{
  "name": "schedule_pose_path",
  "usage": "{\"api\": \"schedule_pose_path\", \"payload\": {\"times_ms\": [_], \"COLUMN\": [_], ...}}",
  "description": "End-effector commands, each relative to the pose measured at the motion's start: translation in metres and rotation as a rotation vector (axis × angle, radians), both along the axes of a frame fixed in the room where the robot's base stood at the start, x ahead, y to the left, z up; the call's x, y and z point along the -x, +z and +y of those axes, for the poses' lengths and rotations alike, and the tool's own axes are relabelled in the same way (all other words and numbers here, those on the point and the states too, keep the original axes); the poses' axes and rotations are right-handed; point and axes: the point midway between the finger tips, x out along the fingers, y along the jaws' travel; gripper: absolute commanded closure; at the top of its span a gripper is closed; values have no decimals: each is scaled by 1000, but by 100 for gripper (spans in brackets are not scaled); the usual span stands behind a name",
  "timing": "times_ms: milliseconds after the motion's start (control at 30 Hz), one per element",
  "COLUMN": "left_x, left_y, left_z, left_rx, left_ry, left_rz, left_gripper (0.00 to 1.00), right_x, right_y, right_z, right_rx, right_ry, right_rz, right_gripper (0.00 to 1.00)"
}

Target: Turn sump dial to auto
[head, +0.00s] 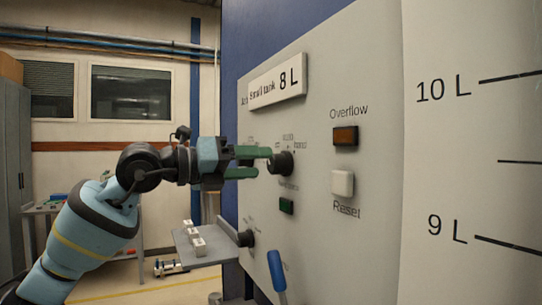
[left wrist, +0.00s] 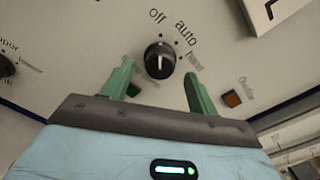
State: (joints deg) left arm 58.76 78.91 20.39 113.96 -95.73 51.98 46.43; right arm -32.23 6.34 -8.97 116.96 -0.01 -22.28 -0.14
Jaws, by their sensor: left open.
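The black sump dial (head: 281,163) is on the light grey panel, left of the overflow light. In the left wrist view the dial (left wrist: 160,59) shows its white pointer line and the labels "off", "auto" and a third, blurred one around it. The pointer looks nearest to "off", but I cannot tell exactly. My left gripper (head: 258,163) is open, with its green fingers pointing at the panel close to the dial. In the left wrist view the fingertips (left wrist: 155,70) stand on either side of the dial, apart from it. My right gripper is not in view.
An orange overflow light (head: 345,136) and a white reset button (head: 343,183) sit right of the dial. A green button (head: 286,206) is below it. A blue lever (head: 277,270) sticks out lower down. A grey shelf (head: 212,248) with small white blocks juts out below my arm.

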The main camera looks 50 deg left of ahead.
Motion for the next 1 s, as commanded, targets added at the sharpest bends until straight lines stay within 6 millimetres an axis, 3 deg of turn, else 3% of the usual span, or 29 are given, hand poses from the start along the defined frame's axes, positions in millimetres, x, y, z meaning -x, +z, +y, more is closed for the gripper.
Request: {"api": "schedule_pose_path", "payload": {"times_ms": [400,933,1000], "left_x": [-33,-44,-44], "left_y": [4,0,0], "left_z": [-10,-13,-13], "left_rx": [5,1,1], "left_ry": [-2,-2,-2], "left_rz": [-5,-1,-1], "left_gripper": [41,41,47], "right_x": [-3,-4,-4], "right_y": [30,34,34], "right_z": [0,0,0], "right_rx": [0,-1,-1], "right_ry": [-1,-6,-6], "right_rz": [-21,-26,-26], "right_gripper": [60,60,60]}}
